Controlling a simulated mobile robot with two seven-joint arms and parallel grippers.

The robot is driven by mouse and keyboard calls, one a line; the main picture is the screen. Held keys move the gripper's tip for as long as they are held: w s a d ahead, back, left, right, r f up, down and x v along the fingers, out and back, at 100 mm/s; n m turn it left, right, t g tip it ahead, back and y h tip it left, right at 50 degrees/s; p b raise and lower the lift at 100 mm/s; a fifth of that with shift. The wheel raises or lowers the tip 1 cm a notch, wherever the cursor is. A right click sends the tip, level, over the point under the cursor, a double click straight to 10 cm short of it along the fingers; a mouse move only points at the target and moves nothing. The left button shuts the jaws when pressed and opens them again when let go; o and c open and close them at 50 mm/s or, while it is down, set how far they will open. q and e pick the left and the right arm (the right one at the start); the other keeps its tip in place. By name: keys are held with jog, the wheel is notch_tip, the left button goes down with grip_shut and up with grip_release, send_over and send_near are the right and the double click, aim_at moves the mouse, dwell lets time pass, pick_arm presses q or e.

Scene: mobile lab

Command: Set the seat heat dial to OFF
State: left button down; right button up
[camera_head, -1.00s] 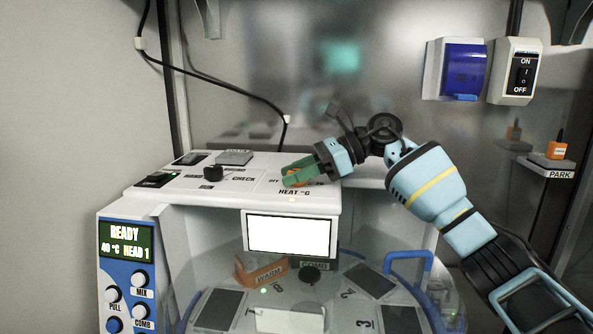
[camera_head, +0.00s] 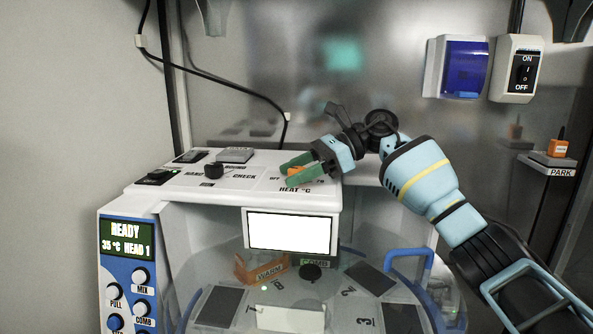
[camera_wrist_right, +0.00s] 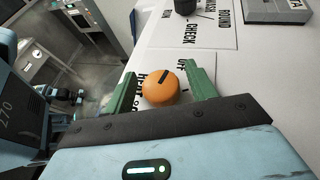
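The seat heat dial is an orange round knob (camera_head: 295,171) on the white machine top, by the HEAT °C label. In the right wrist view the dial (camera_wrist_right: 160,90) has a dark pointer line, angled up and right, short of the OFF label (camera_wrist_right: 182,66). My right gripper (camera_head: 287,168) is at the dial, its green fingers either side of it. In the wrist view the gripper (camera_wrist_right: 160,78) is open, with narrow gaps beside the knob. The small display (camera_head: 124,239) reads READY, 35 °C, HEAD 1. My left gripper is not in view.
A black knob (camera_head: 213,170) marked CHECK stands left of the dial on the same top. Below is a round deck with an orange WARM block (camera_head: 262,268). An ON/OFF switch (camera_head: 523,72) and a blue-covered box (camera_head: 463,68) are on the back wall.

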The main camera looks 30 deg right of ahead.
jog(key=shift+r, duration=0.1)
jog(key=shift+b+v, duration=0.45)
jog(key=shift+v, duration=3.45)
